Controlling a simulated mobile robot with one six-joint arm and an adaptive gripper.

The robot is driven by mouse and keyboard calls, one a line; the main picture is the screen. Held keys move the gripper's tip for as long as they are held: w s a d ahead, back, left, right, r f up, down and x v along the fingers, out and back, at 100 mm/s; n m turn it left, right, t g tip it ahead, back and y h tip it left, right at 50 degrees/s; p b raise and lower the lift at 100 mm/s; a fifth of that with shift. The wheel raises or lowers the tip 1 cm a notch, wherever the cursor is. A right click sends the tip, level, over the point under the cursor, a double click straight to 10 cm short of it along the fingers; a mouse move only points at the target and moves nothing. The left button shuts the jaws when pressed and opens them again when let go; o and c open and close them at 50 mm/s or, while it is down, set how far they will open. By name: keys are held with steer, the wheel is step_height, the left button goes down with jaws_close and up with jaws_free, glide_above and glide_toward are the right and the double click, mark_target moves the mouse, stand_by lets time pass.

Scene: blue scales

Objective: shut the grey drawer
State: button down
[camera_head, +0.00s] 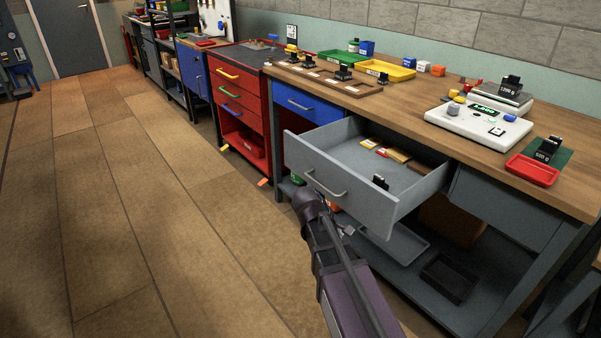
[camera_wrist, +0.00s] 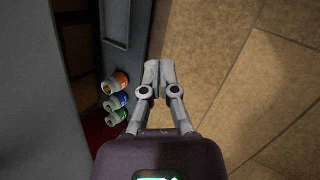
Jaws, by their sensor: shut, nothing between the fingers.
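The grey drawer (camera_head: 352,170) is pulled well out of the workbench in the head view. Several small items lie inside it, among them yellow and brown pieces and a small black one. Its bar handle (camera_head: 324,184) is on the front panel. My gripper (camera_head: 330,212) is just in front of and below the drawer front in that view, near the handle; I cannot tell whether it touches. In the wrist view my gripper (camera_wrist: 159,72) is shut and empty, its fingertips together.
A blue drawer (camera_head: 300,102) is closed left of the grey one. A red tool cabinet (camera_head: 235,90) stands further left. Several small bottles (camera_wrist: 116,82) stand on the left in the wrist view. The shelf under the bench holds trays (camera_head: 395,243). The floor (camera_head: 160,190) on the left is clear.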

steer(key=w+a+r+n+t+h+b, duration=0.25)
steer(key=w+a+r+n+h, duration=0.2)
steer(key=w+a+n, duration=0.3)
steer(key=n+t+h, duration=0.4)
steer(key=n+t, duration=0.2)
steer(key=n, duration=0.2)
glide_toward(305, 164)
steer(key=v, duration=0.6)
steer(key=shift+s+a+r+b, duration=0.1)
steer(key=shift+r+b, duration=0.1)
steer(key=shift+b, duration=0.25)
steer(key=x, duration=1.3)
steer(key=shift+w+d+f, duration=0.15)
steer(key=shift+w+d, duration=0.1)
steer(key=shift+w, duration=0.05)
steer(key=shift+w+d, duration=0.1)
steer(key=shift+d, duration=0.05)
